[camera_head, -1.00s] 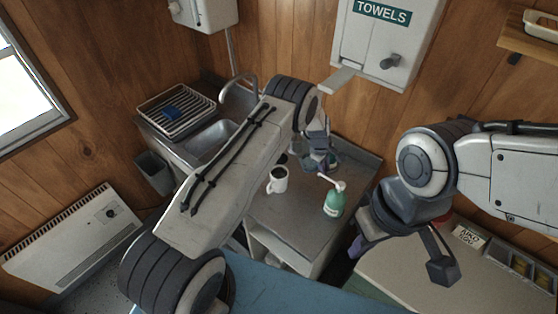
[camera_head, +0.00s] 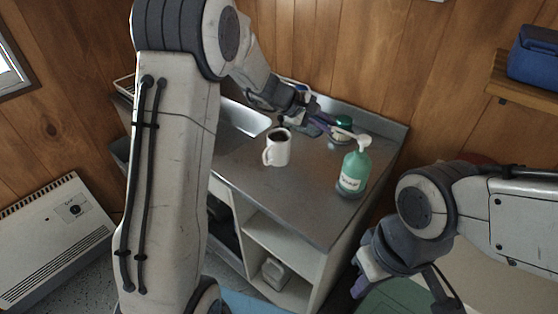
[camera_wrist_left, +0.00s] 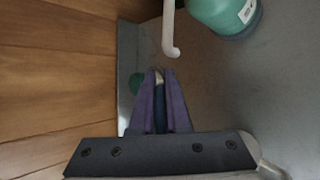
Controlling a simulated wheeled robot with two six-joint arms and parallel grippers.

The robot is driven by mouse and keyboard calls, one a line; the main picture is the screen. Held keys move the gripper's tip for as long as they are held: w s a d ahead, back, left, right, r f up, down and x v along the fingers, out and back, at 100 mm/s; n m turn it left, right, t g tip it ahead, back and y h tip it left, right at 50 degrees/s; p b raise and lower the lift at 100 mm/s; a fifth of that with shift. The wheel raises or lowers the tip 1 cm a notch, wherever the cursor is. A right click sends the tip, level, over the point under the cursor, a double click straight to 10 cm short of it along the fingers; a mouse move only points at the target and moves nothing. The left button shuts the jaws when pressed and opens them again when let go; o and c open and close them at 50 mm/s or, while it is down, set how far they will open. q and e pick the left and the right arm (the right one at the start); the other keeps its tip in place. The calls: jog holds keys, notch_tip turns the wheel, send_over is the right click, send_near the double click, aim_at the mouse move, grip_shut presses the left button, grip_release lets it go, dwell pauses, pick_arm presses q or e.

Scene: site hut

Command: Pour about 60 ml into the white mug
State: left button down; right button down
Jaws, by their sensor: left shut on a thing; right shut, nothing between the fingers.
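The white mug (camera_head: 278,152) stands upright on the grey counter, with dark contents visible inside and its handle to the lower left. My left gripper (camera_head: 328,126) is above the counter, right of and beyond the mug. Its purple fingers (camera_wrist_left: 161,106) are shut on a narrow dark thing (camera_wrist_left: 160,113) with a pale tip, mostly hidden; I cannot tell what it is. A green pump bottle (camera_head: 354,170) stands right of the mug, its white nozzle (camera_wrist_left: 170,30) close to the left fingertips. My right gripper (camera_head: 362,282) is shut and empty at lower right.
A green-lidded jar (camera_head: 344,124) stands behind the left fingers, partly hidden. The sink (camera_head: 245,118) is left of the mug, partly behind my left arm. The front counter (camera_head: 300,195) is clear. A wall shelf (camera_head: 520,95) holds a blue box (camera_head: 535,55).

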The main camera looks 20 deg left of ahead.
pick_arm(q)
jog(key=shift+r+t+h+b, duration=0.1)
jog(key=shift+t+h+b, duration=0.25)
jog(key=shift+b, duration=0.25)
jog(key=shift+a+r+h+b, duration=0.15)
jog(key=shift+r+h+b, duration=0.1)
jog(key=shift+b, duration=0.3)
jog(key=shift+r, duration=0.15)
jog(key=shift+s+a+r+t+h+b, duration=0.1)
jog(key=shift+t+h+b, duration=0.35)
jog(key=shift+b, duration=0.4)
jog(key=shift+s+a+r+b, duration=0.1)
jog(key=shift+r+b, duration=0.2)
jog(key=shift+b, duration=0.2)
jog(key=shift+r+h, duration=0.2)
jog(key=shift+h, duration=0.05)
pick_arm(e)
notch_tip(320, 180, down, 6)
jog(key=shift+f, duration=0.15)
pick_arm(q)
jog(key=shift+s+a+r+t+h+b, duration=0.3)
jog(key=shift+t+b, duration=0.2)
jog(key=shift+b, duration=0.25)
pick_arm(e)
jog(key=shift+w+f, duration=0.1)
jog(key=shift+f, duration=0.7)
